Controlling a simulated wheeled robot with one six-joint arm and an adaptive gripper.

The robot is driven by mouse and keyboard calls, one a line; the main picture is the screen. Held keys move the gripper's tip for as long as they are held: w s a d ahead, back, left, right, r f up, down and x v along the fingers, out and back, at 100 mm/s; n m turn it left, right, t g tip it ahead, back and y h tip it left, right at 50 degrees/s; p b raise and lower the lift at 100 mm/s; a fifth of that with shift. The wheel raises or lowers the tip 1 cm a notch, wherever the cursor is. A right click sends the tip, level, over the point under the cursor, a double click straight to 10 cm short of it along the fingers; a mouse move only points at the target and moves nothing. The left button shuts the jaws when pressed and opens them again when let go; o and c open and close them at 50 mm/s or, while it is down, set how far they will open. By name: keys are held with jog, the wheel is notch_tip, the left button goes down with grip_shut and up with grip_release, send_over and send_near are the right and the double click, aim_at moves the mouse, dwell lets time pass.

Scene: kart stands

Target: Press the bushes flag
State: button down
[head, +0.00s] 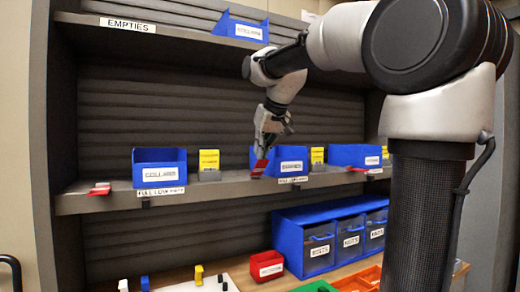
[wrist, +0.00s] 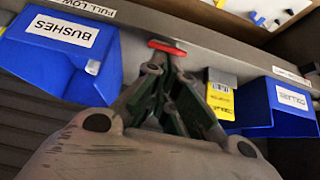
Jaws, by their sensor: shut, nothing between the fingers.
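The bushes flag (head: 260,167) is a small red lever at the shelf's front edge, at the left of the blue bushes bin (head: 291,167). In the head view it looks steeply tilted. In the wrist view the flag (wrist: 167,47) is a red bar just beyond my fingertips, with the bushes bin (wrist: 60,50) to its left. My gripper (head: 263,152) is shut and empty, pointing down right over the flag. In the wrist view its fingertips (wrist: 168,64) are very close to the red bar; I cannot tell whether they touch it.
The blue collars bin (head: 160,170) stands left, with a yellow card (head: 209,160) between. Another blue bin (head: 355,156) stands right. Other red flags (head: 100,188) sit along the shelf edge. An upper shelf holds a blue bin (head: 240,27). Below are blue drawers (head: 320,245) and a red box (head: 267,266).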

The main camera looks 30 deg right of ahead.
aim_at(262, 165)
jog(key=shift+s, duration=0.15)
jog(key=s+f+t, duration=0.1)
jog(key=t, duration=0.1)
jog(key=s+f+t, duration=0.1)
jog(key=t, duration=0.1)
jog(key=shift+s+f, duration=0.2)
jog(key=shift+s, duration=0.15)
jog(key=shift+s+f, duration=0.45)
jog(key=shift+f, duration=0.35)
jog(key=shift+w+r, duration=0.35)
jog(key=shift+w, duration=0.4)
